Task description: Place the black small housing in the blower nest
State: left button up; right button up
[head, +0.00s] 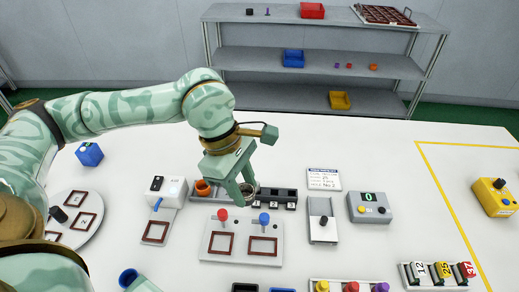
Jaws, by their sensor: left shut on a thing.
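My left gripper (243,190) hangs over the grey slotted tray (217,197) in the middle of the table. It is shut on a small dark round housing (247,188), partly hidden by the fingers. A white unit with a blue nozzle (168,189) stands left of the gripper, and a brown square frame lies on the plate in front of it. This looks like the blower with its nest (155,231), which appears empty.
An orange part (203,187) sits in the slotted tray. A two-frame plate with red and blue knobs (243,238) stands in front. A round white tray (80,222) with frames and a black part is left. A grey counter box (370,208) stands right.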

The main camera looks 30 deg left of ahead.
pick_arm(q)
jog(key=shift+s+d+r, duration=0.15)
jog(key=shift+s+d, duration=0.05)
jog(key=shift+s, duration=0.05)
jog(key=m, duration=0.2)
jog(key=shift+s+a+m+g, duration=0.2)
jog(key=shift+m+g, duration=0.2)
jog(key=m+g+y, duration=0.1)
jog(key=m, duration=0.4)
jog(key=f+m+g+y, duration=0.1)
jog(key=m, duration=0.4)
jog(key=d+m+y, duration=0.1)
jog(key=m, duration=0.5)
jog(key=shift+s+f+g, duration=0.15)
jog(key=shift+f+g, duration=0.15)
jog(key=shift+g, duration=0.1)
jog(key=shift+w+d+r, duration=0.1)
jog(key=shift+w+r, duration=0.15)
jog(key=shift+r, duration=0.05)
